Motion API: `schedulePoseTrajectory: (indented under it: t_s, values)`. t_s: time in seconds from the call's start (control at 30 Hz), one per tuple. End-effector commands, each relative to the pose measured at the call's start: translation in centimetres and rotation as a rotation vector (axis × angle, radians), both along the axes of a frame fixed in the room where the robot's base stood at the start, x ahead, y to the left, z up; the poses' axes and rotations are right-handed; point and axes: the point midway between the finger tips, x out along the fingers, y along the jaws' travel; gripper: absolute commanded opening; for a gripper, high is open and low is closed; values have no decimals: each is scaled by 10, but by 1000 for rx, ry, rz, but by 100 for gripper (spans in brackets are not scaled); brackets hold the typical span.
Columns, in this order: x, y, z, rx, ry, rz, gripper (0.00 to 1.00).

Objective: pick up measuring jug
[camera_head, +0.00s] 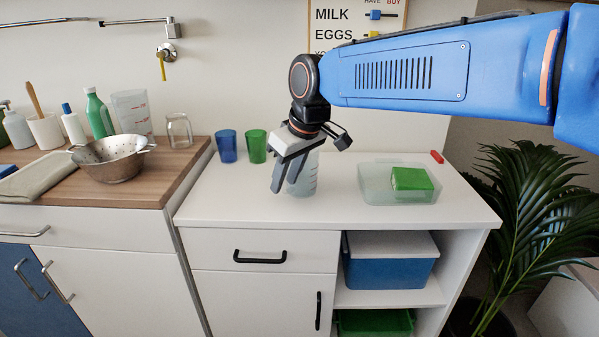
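A clear, faintly bluish measuring jug (308,178) stands upright on the white cabinet top, partly hidden behind my gripper. My gripper (286,187) points down at the jug's left front, with its two dark fingers apart and a gap between them. The fingers overlap the jug's left side in this view; I cannot tell whether they touch it. Another tall clear vessel with faint markings (132,112) stands at the back of the wooden counter on the left.
A blue cup (227,146) and a green cup (256,146) stand behind and left of my gripper. A clear tray (375,186) holding a green block (411,181) is to the right, with a small red object (437,157) behind it. The cabinet's front left top is clear.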

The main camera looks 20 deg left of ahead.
Motion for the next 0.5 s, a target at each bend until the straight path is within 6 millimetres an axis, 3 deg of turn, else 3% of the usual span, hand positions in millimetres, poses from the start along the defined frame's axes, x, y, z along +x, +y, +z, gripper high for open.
schedulePoseTrajectory:
  t_s: [0.13, 0.27, 0.3, 0.5]
  values:
    - [0, 0, 0, 1, 0, 0, 32]
    - [0, 0, 1, 1, 0, 0, 3]
    - [0, 0, 1, 1, 0, 0, 0]
    - [0, 0, 1, 1, 0, 0, 0]
